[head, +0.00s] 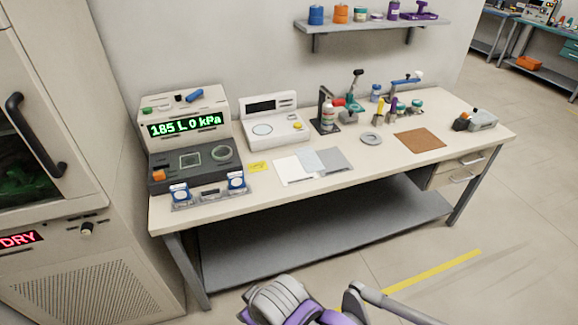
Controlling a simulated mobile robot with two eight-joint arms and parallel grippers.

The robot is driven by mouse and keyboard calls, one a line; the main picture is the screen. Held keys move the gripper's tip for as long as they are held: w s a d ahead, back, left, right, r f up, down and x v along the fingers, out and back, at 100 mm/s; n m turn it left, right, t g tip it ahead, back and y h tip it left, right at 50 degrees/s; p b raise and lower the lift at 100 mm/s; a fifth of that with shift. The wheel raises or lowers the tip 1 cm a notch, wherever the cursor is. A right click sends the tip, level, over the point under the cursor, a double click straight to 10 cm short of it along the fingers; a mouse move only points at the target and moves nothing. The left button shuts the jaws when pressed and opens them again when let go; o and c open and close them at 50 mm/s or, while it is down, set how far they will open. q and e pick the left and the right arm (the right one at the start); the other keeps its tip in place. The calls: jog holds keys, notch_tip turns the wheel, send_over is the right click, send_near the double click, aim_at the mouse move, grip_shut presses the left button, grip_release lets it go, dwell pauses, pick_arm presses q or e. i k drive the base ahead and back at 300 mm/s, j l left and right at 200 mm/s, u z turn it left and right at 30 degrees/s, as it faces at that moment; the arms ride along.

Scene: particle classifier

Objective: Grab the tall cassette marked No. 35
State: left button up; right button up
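No label reading No. 35 is legible anywhere, and I cannot tell which thing is the tall cassette. Purple and grey parts of my own body show at the bottom centre, well in front of the bench. Neither gripper's fingertips can be made out.
The bench (400,180) holds a grey instrument (190,140) reading "185 L 0 kPa", a white scale (270,122), grey and white sheets, a brown mat (420,141) and several bottles and tools. A wall shelf (370,25) hangs above. A cabinet (95,240) marked "DRY" stands left. Floor in front is clear.

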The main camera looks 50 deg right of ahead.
aim_at(236, 179)
jog(key=z, duration=1.35)
